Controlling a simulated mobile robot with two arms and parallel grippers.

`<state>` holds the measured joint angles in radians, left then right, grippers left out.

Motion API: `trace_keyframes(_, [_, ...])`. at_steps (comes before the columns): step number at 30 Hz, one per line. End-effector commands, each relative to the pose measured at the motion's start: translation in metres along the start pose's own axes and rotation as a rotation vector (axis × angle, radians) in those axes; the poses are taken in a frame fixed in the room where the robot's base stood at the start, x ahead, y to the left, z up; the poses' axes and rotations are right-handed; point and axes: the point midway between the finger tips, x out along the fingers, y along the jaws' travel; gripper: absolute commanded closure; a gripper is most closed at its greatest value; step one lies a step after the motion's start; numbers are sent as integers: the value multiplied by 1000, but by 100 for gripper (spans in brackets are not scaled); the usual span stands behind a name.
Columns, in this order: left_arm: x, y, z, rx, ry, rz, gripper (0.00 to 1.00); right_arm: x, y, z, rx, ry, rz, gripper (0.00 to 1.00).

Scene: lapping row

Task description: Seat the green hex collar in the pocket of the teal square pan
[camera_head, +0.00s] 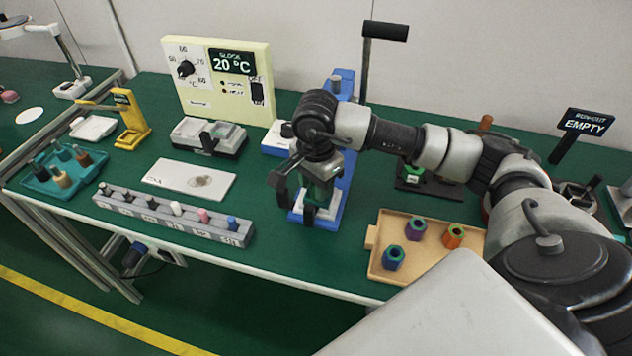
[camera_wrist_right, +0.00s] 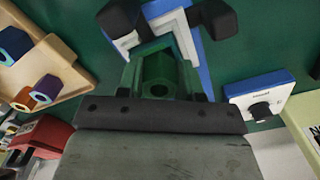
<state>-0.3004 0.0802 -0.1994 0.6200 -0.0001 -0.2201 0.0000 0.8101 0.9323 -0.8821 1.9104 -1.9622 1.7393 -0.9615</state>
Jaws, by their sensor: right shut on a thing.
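My right gripper (camera_head: 310,215) points down over the blue-and-white stand (camera_head: 330,219) at the middle of the bench. In the right wrist view its two dark fingertips (camera_wrist_right: 168,20) show at the top. It is shut on the green hex collar (camera_wrist_right: 158,72), whose dark hole shows between the fingers. Green walls (camera_wrist_right: 188,45) show around the collar; I cannot tell for sure whether they are the teal square pan, or whether the collar touches them. In the head view the fingers mostly hide the collar. My left gripper is not in view.
A wooden tray (camera_head: 383,270) with several coloured hex collars stands at the front right. A grey peg rack (camera_head: 170,220), a white plate (camera_head: 165,175) and a teal tray (camera_head: 40,183) of small pieces lie left. A dial box (camera_head: 215,115) stands behind. A black base (camera_head: 415,187) is right.

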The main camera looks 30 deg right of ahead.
Motion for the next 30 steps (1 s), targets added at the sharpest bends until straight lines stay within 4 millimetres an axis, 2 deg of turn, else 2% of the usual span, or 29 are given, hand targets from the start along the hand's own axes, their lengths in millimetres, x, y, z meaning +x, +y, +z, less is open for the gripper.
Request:
trace_keyframes(10, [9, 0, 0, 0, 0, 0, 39, 10, 0, 0, 0, 0, 0, 88])
trace_keyframes(11, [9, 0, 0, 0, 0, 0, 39, 10, 0, 0, 0, 0, -1, 63])
trace_keyframes(15, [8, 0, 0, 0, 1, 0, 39, 9, 0, 0, 0, 0, 0, 41])
trace_keyframes(17, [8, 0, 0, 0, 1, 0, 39, 9, 0, 0, 0, 0, 0, 34])
trace_keyframes(25, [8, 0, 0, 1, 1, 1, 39, 8, 0, 0, 0, 0, 0, 34])
trace_keyframes(30, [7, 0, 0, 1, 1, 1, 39, -10, -1, 0, 0, 1, -4, 34])
